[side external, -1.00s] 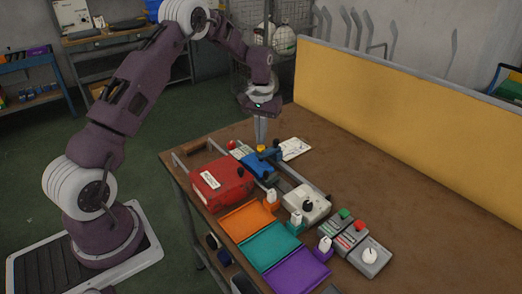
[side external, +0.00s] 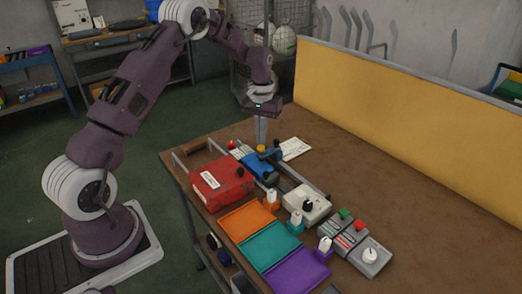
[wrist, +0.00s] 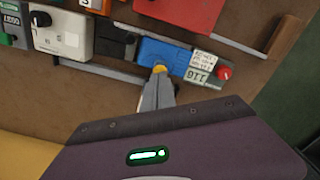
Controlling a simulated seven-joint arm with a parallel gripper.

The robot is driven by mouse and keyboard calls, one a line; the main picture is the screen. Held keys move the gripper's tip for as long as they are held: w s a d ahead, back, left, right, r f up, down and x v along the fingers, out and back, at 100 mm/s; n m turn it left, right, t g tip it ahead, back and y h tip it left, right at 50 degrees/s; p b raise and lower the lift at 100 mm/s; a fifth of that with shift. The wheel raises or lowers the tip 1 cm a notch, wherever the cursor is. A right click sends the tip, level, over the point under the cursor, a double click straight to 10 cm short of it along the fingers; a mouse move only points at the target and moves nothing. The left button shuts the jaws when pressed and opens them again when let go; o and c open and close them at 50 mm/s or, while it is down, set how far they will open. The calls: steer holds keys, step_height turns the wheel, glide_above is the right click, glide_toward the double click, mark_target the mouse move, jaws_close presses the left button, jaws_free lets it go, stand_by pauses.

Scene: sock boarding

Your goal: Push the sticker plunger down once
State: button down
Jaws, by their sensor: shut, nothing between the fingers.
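The sticker plunger shows as a small yellow cap (side external: 261,148) beside a blue unit (side external: 255,166) on the workbench. My gripper (side external: 261,142) points straight down over the cap, its fingers shut together and empty. In the wrist view the fingertips (wrist: 159,76) meet the edge of the yellow cap (wrist: 159,69) and partly cover it. I cannot tell whether they touch or sit just above it. The blue unit (wrist: 164,52) lies just beyond the cap, with a label reading 116 (wrist: 195,74) at its right.
A red box (side external: 222,182) stands left of the blue unit, and a white box with a black knob (side external: 306,202) to its right. Orange, teal and purple trays (side external: 270,244) line the front. A yellow panel (side external: 410,120) bounds the back; the bench's right side is clear.

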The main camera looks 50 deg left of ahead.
mark_target(261, 147)
steer(key=shift+f, duration=1.25)
stand_by(0.5)
steer(key=shift+r, duration=3.55)
